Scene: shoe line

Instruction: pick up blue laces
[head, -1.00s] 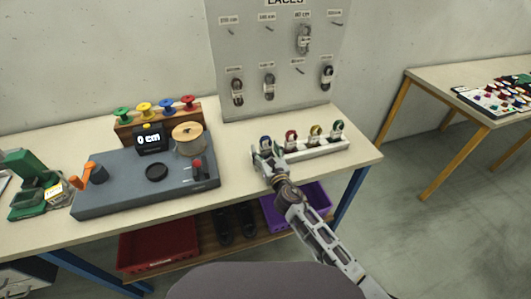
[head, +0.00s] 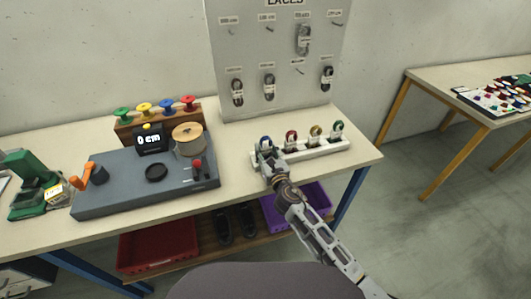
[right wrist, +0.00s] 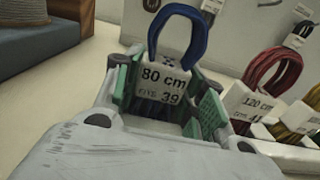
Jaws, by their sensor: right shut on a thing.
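The blue laces (head: 265,141) are a looped bundle at the left end of a white rack (head: 325,153) in the head view. In the right wrist view the blue laces (right wrist: 186,22) rise as an upright loop above a white "80 cm" label. My right gripper (head: 268,157) is shut on the blue laces, its green-padded fingers on either side of the label in the right wrist view (right wrist: 165,95). The lower part of the bundle is hidden by the gripper. I cannot tell whether it rests in the rack. My left gripper is not in view.
Red laces (head: 291,138), yellow laces (head: 316,133) and green laces (head: 337,129) stand to the right in the rack. A grey measuring machine (head: 110,186) is to the left. A lace display board (head: 280,50) stands behind. Bare table lies in front of the rack.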

